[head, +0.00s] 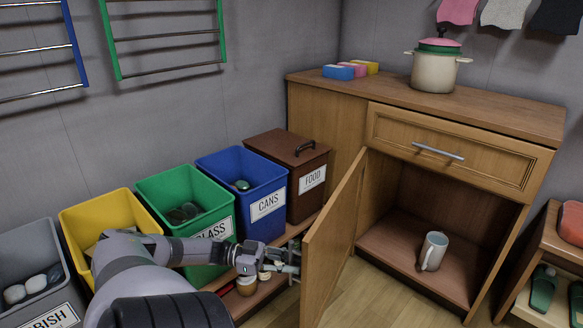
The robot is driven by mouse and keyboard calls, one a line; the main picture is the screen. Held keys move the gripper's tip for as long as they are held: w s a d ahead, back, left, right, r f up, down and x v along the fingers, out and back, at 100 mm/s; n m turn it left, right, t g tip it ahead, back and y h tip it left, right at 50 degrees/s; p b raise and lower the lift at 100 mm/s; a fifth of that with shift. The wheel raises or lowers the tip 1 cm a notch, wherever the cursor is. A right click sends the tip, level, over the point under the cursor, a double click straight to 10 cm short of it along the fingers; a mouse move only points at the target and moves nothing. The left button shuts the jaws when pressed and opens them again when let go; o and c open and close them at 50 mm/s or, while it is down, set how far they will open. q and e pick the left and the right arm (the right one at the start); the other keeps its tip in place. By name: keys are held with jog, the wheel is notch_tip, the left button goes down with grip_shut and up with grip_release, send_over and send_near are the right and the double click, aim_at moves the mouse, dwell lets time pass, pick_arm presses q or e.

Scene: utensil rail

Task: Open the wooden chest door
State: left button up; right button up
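The wooden chest (330,119) stands against the back wall. Its door (333,240) is swung wide open toward the left front, showing a dark brown inside with a grey-white mug (433,251) on the floor of it. My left gripper (292,262) is at the outer face of the door, near its free edge. The door's edge hides the fingertips, so I cannot tell whether they are apart or shut on a handle there. No door handle shows. My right gripper is not in view.
A closed drawer with a metal handle (438,152) is above the opening. A lidded pot (436,70) and sponges (345,71) sit on top. Several bins, including the blue cans bin (240,190), line the left. A low shelf (548,255) with slippers stands at right.

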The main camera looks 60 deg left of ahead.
pick_arm(q)
jog(key=o, duration=0.3)
jog(key=shift+r, duration=0.1)
jog(key=shift+r, duration=5)
jog(key=shift+c, duration=0.4)
